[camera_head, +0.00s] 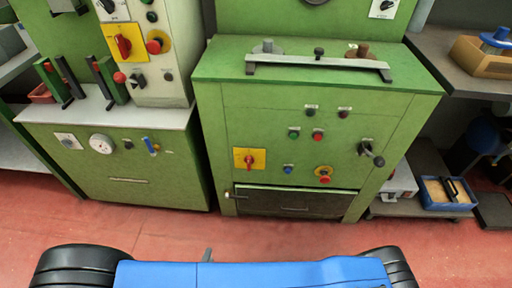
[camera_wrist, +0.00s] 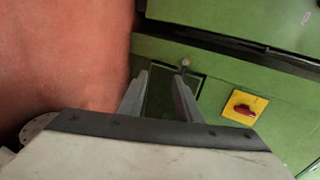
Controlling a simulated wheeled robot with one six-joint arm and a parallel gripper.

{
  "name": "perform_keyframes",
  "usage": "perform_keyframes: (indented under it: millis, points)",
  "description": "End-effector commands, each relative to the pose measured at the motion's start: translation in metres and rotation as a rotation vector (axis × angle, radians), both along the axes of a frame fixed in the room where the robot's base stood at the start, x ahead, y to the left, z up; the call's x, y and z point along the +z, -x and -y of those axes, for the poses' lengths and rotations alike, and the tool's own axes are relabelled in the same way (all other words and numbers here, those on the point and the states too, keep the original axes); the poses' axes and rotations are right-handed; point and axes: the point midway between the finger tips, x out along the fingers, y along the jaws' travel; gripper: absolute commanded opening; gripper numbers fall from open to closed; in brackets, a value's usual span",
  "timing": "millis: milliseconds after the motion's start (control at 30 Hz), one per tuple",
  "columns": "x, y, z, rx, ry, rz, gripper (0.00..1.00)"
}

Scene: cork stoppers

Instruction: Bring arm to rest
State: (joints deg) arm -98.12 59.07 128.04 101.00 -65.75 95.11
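My gripper (camera_wrist: 160,78) shows in the wrist view with its two grey fingers apart and nothing between them. It is open and empty. Beyond the fingers is the front of a green cabinet with a dark-edged panel (camera_wrist: 160,105) and a small round knob (camera_wrist: 186,62). In the head view my arm is not clearly seen; my blue body fills the bottom edge. Small brown pieces (camera_head: 363,50), perhaps cork stoppers, stand on top of the green cabinet (camera_head: 215,75); they are too small to tell.
A grey bar (camera_head: 318,62) runs along the cabinet top. A yellow plate with a red switch (camera_wrist: 243,107) is right of my fingers. A second green cabinet (camera_head: 110,175) stands at left. A blue tray (camera_head: 447,205) is low at right. Red floor (camera_head: 235,232) lies before the cabinets.

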Motion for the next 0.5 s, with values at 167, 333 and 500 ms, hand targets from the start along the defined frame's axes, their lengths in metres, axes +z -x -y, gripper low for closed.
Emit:
perform_keyframes:
  millis: [167, 333, 500]
  points:
    - [0.025, -0.038, -0.028, 0.034, -0.014, -0.154, 0.31]
    - [0.054, -0.073, -0.049, 0.095, -0.026, -0.278, 0.31]
    - [0.089, -0.108, -0.062, 0.178, -0.038, -0.376, 0.31]
